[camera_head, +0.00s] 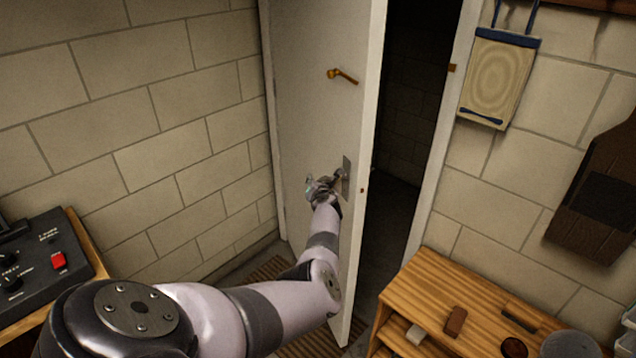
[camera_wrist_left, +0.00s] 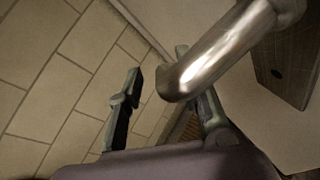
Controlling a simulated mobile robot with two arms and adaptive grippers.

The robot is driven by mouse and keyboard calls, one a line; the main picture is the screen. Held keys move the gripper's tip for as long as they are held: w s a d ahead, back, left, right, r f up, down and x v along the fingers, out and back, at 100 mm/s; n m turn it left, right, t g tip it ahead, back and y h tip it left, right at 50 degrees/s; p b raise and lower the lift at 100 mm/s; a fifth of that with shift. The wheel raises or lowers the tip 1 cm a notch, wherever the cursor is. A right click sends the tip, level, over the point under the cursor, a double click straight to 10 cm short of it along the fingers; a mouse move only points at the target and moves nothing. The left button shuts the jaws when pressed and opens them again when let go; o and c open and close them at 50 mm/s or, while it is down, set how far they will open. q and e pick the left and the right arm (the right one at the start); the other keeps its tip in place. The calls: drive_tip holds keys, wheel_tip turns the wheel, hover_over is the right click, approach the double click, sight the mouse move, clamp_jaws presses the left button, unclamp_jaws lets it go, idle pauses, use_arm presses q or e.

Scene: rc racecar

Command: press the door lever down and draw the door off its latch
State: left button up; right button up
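The white door (camera_head: 310,120) stands ajar, with a dark gap between its free edge and the frame at right. Its metal lever (camera_wrist_left: 220,48) shows large in the left wrist view, with its bent end between my fingers in the picture and crossing in front of the right-hand finger. The lever's plate (camera_head: 346,178) is near the door's free edge. My left gripper (camera_head: 321,186) is at the lever, and its fingers are apart in the left wrist view (camera_wrist_left: 160,85). I cannot tell whether a finger touches the lever. My right gripper is in neither view.
A brass hook (camera_head: 341,75) sticks out of the door above the lever. A wooden bench (camera_head: 450,290) with small items stands right of the doorway. A black control box (camera_head: 40,265) is at left. A block wall (camera_head: 150,120) flanks the door.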

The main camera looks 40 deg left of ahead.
use_arm(q)
drive_tip(key=shift+d+r, duration=0.3)
drive_tip(key=shift+d, duration=0.15)
drive_tip(key=shift+s+d+r, duration=0.1)
drive_tip(key=shift+s+d, duration=0.4)
drive_tip(key=shift+s, duration=0.1)
drive_tip(key=shift+v, duration=2.55)
drive_tip(key=shift+s, duration=0.15)
